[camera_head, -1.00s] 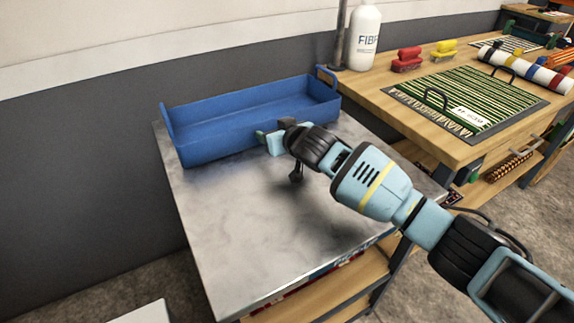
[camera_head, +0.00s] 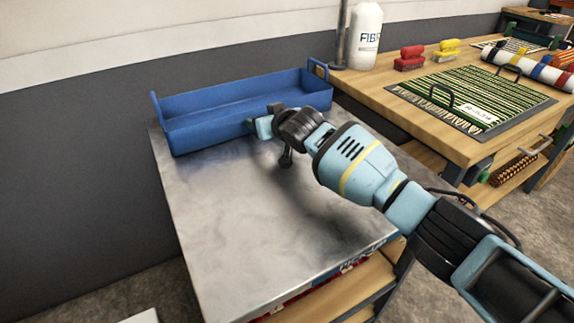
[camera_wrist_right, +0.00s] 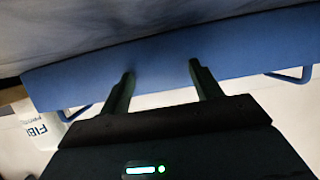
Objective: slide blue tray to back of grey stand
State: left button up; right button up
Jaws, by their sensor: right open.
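The blue tray (camera_head: 208,133) is long and open, with a raised handle at each end. It lies lengthwise along the back of the grey stand (camera_head: 250,230), close to the dark wall, and looks empty. My right gripper (camera_head: 262,121) is at the front wall of the tray, right of its middle, and appears to touch it. In the right wrist view the gripper (camera_wrist_right: 161,69) has its two fingers apart, tips against the blue tray wall (camera_wrist_right: 245,48), with nothing between them. My left gripper is not in view.
The dark wall (camera_head: 70,160) is behind the stand. The front of the stand's top is clear.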

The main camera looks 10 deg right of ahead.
jog(key=shift+r+b+x, duration=0.25)
jog(key=shift+b+x, duration=0.85)
jog(key=shift+b, duration=0.4)
jog(key=shift+w+a, duration=0.1)
jog(key=shift+r, duration=0.2)
jog(key=shift+s+r+p, duration=0.3)
jog(key=shift+r+p, duration=0.15)
jog(key=shift+p, duration=0.55)
jog(key=shift+s+r+p, duration=0.15)
jog(key=shift+p, duration=0.25)
jog(key=shift+s+d+r+p, duration=0.35)
jog(key=shift+s+r+p, duration=0.1)
jog(key=shift+p, duration=0.8)
jog(key=p+v, duration=0.2)
jog(key=p, duration=0.1)
jog(key=shift+w+r, duration=0.1)
jog(key=shift+r, duration=0.1)
pick_arm(q)
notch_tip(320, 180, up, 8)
jog(key=p, duration=0.5)
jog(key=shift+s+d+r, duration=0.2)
pick_arm(e)
jog(key=shift+s+d+r, duration=0.2)
jog(key=shift+s+r, duration=0.25)
jog(key=shift+s, duration=0.15)
jog(key=shift+s+d+r, duration=0.2)
jog(key=shift+s+r, duration=0.25)
jog(key=shift+s, duration=0.15)
